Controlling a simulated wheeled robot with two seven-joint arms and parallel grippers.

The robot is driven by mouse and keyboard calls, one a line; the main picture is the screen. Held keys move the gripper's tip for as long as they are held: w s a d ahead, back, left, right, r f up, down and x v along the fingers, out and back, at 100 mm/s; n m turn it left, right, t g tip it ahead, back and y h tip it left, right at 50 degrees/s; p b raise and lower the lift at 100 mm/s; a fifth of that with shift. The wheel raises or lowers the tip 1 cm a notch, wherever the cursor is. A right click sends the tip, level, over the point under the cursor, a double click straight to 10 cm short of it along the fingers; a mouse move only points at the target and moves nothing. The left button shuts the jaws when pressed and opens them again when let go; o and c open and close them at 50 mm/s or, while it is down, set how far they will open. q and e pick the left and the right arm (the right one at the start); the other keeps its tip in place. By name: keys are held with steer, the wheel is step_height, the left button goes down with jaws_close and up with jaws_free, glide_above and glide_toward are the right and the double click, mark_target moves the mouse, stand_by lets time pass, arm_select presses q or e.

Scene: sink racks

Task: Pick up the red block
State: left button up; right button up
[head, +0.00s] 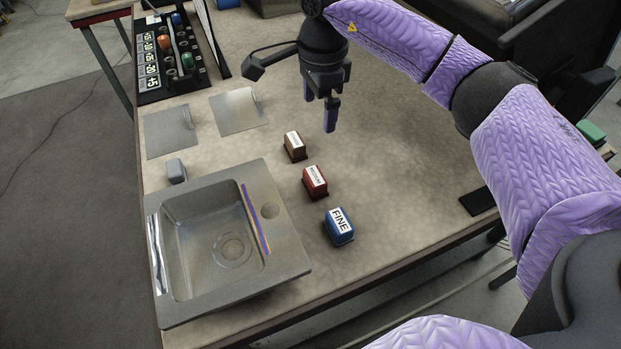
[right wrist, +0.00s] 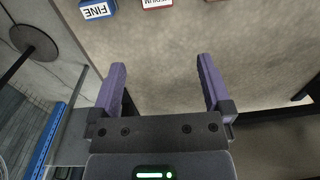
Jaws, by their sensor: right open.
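The red block (head: 315,183) carries a white label and sits on the table right of the sink, between a brown block (head: 295,147) and a blue block (head: 339,227) labelled FINE. In the right wrist view the red block (right wrist: 157,4) is cut off by the top edge, its label reading MEDIUM. My right gripper (head: 319,115) is in the air above the table, behind and apart from the red block. Its purple fingers (right wrist: 161,85) are spread with nothing between them. My left gripper is not in view.
A metal sink (head: 284,262) with a basin stands at the front left. A small grey block (head: 176,170) is behind it, with two flat plates (head: 171,131) farther back. A dark rack (head: 150,98) with coloured items is at the back left. The table right of the blocks is mostly clear.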

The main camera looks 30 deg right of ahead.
steer(key=b, duration=0.7)
glide_above(315, 175)
step_height(315, 175, down, 10)
steer(key=shift+s+d+f, duration=0.1)
steer(key=shift+d, duration=0.05)
step_height(315, 175, down, 10)
steer(key=b, duration=0.4)
steer(key=shift+r, duration=0.25)
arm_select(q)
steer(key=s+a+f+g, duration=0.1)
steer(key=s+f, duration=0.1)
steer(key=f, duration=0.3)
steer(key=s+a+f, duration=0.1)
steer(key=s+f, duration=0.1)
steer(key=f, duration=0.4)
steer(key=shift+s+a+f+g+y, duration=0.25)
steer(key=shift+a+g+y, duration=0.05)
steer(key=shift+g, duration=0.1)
arm_select(e)
steer(key=shift+r, duration=0.1)
